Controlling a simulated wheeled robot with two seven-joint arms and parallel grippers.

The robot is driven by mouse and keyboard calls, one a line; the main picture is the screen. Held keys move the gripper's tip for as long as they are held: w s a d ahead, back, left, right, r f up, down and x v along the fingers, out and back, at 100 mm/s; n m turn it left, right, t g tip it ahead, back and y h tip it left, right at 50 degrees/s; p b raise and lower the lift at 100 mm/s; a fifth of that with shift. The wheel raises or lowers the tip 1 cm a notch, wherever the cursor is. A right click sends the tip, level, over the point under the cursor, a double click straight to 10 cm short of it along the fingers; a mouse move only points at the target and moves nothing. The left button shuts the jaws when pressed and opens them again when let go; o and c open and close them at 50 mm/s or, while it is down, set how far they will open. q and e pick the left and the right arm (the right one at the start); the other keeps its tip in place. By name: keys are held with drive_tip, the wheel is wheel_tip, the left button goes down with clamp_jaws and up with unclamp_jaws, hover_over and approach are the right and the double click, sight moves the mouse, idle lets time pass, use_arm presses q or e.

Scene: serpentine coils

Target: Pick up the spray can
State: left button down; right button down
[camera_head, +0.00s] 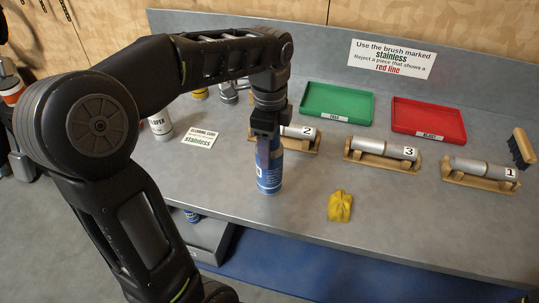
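A blue spray can (270,178) stands upright on the grey workbench, near the middle of the head view. My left gripper (265,145) points straight down over the can. One dark finger overlaps the can's upper front, and the can's top is hidden by the gripper. The other finger is not clear, so I cannot tell whether the fingers press on the can or stand apart from it. My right gripper is not in view.
Wooden cradles with metal cylinders numbered 2 (300,132), 3 (384,148) and 1 (480,169) stand right of the can. A yellow cloth (340,206) lies in front. Green (337,116) and red (428,133) trays are behind. A brush (522,148) is far right.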

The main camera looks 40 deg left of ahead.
use_arm(q)
wheel_tip(320, 180, up, 4)
drive_tip(key=shift+w+f, duration=0.1)
drive_tip(key=shift+f, duration=0.05)
wheel_tip(320, 180, up, 3)
drive_tip(key=shift+r+p, duration=0.1)
drive_tip(key=shift+p, duration=0.7)
drive_tip(key=shift+r+p, duration=0.25)
drive_tip(key=shift+p, duration=0.05)
